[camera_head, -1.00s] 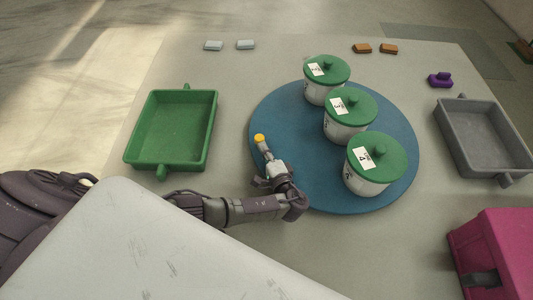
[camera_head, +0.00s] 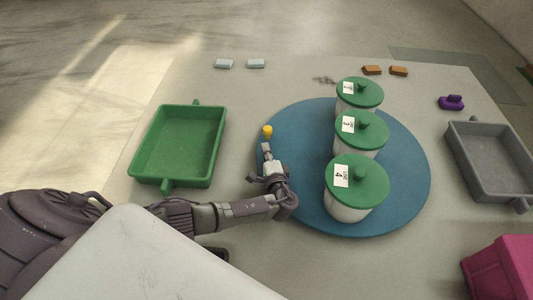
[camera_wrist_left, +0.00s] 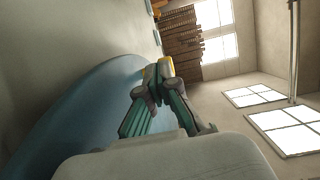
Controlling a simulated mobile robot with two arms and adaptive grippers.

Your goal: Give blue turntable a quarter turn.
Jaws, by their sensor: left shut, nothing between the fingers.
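The blue turntable (camera_head: 290,130) is a round disc on the table, with a yellow peg (camera_head: 267,131) at its left edge. Three white pots with green lids stand in a row on it: a far pot (camera_head: 360,91), a middle pot (camera_head: 361,129) and a near pot (camera_head: 357,181), with number labels. My left gripper (camera_head: 267,149) is shut and empty, its fingertips right behind the peg on the near side. In the left wrist view the fingers (camera_wrist_left: 163,80) are together, with yellow (camera_wrist_left: 166,67) at their tips. I cannot tell if they touch the peg. My right gripper is not in view.
A green tray (camera_head: 140,150) is on the left and a grey tray (camera_head: 465,165) on the right. A magenta box (camera_head: 500,268) stands at near right. Small grey (camera_head: 224,63), orange (camera_head: 372,70) and purple (camera_head: 451,102) pieces lie along the back.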

